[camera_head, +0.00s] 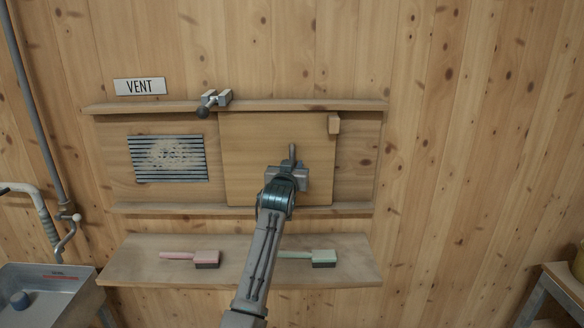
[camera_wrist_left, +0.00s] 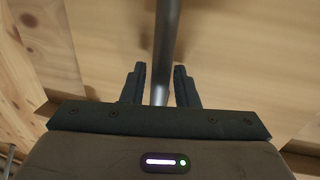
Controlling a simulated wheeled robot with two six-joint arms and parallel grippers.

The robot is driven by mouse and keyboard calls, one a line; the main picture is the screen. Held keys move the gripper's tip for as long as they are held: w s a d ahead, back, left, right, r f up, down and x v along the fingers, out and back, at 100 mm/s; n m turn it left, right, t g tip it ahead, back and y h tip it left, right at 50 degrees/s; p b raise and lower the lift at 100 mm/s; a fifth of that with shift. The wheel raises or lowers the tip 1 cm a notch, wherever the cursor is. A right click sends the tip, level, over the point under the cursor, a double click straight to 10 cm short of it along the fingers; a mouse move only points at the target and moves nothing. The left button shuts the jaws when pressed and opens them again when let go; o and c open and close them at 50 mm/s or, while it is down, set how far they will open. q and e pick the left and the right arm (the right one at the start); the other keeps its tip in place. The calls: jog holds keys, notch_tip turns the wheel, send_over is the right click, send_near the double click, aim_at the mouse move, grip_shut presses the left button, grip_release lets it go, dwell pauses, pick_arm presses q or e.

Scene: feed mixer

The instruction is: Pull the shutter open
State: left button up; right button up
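The shutter (camera_head: 243,158) is a plain wooden panel between an upper and a lower wooden rail, to the right of the slatted vent (camera_head: 150,175). A grey metal bar handle (camera_head: 292,151) stands on the shutter. It also shows in the left wrist view (camera_wrist_left: 167,40). My left gripper (camera_head: 291,170) is at the handle. My right gripper is not in view.
A metal latch with a dark ball knob (camera_head: 203,112) sits on the upper rail (camera_head: 280,105). A shelf (camera_head: 240,272) below holds a pink brush (camera_head: 205,257) and a green brush (camera_head: 323,256). A metal bin (camera_head: 50,285) stands lower left.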

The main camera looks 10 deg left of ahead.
pick_arm(q)
jog(key=shift+o, duration=0.2)
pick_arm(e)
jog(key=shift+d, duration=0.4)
